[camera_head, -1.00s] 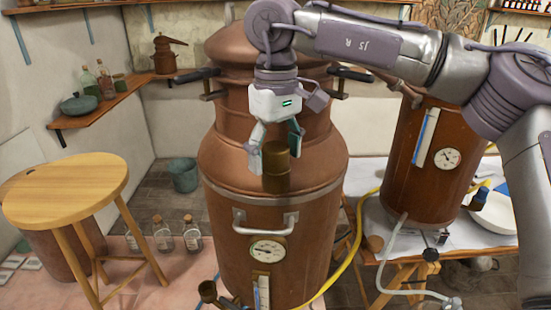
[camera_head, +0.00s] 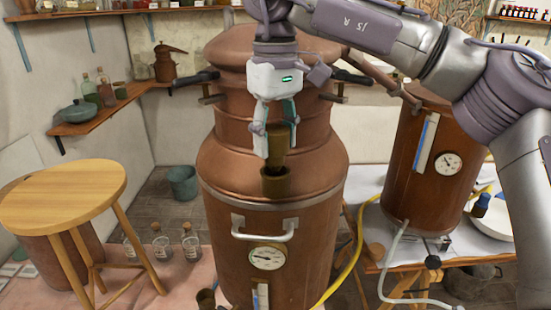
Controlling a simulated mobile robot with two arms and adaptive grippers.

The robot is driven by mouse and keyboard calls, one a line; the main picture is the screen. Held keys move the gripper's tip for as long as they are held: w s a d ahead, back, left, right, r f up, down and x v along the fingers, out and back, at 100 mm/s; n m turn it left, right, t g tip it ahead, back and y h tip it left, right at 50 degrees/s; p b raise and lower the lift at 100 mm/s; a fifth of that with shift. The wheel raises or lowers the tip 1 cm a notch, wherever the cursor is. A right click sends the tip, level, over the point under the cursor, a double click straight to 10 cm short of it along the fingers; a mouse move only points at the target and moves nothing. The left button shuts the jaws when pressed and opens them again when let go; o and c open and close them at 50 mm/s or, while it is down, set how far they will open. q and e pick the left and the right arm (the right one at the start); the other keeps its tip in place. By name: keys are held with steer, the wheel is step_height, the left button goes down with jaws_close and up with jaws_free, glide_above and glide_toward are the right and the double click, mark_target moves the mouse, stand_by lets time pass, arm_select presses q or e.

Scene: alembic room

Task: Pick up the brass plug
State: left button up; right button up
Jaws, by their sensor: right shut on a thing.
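The brass plug (camera_head: 276,145) is a dull brown tapered piece, wider at the top, in front of the large copper still (camera_head: 235,165). My right gripper (camera_head: 275,132) points down from above, its two fingers shut on the upper part of the plug. The plug stands upright over a short brass port (camera_head: 275,183) on the still's shoulder. Its narrow lower end meets the port's mouth in the picture; I cannot tell whether it is still inside. My left gripper is not in view.
A round wooden stool (camera_head: 65,195) stands at left, with several corked bottles (camera_head: 161,243) beside it. A smaller copper vessel (camera_head: 425,165) with a gauge is on the table at right. A yellow hose (camera_head: 352,262) runs between them. Black-handled clamps (camera_head: 197,77) flank the still's neck.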

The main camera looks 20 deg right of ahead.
steer(key=s+d+r, duration=0.7)
steer(key=s, duration=0.1)
steer(key=shift+s+d, duration=0.35)
steer(key=shift+r, duration=0.1)
stand_by(0.3)
